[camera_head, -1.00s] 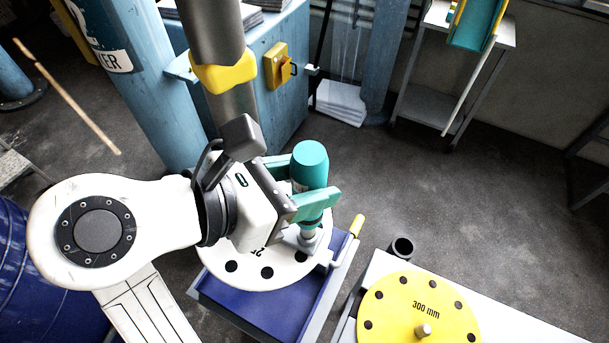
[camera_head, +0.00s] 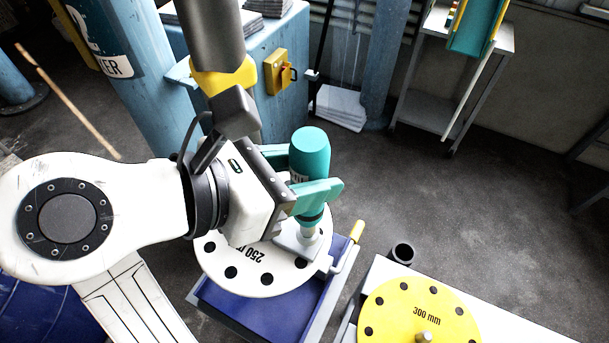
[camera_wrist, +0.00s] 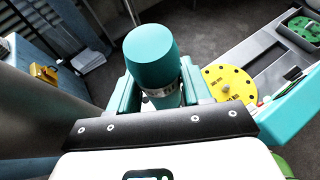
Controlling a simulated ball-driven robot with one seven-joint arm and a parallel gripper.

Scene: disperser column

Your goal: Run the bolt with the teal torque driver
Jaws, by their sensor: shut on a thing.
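The teal torque driver (camera_head: 310,153) stands upright between the teal fingers of my gripper (camera_head: 318,196), which is shut on it. In the wrist view the driver (camera_wrist: 152,58) also shows between the fingers. The driver's grey lower end points down at a grey clamp piece (camera_head: 298,246) at the right edge of the white disc (camera_head: 232,283), marked 250 mm. A bolt under the driver's tip cannot be made out; the tip's contact is hard to tell.
The disc rests on a blue tray-like stand (camera_head: 262,318) with a yellow-handled lever (camera_head: 357,229) at its right. A yellow 300 mm disc (camera_head: 390,309) lies on a bench at lower right, near a dark cup (camera_head: 402,252). A shaft with a yellow collar (camera_head: 222,76) rises behind my gripper.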

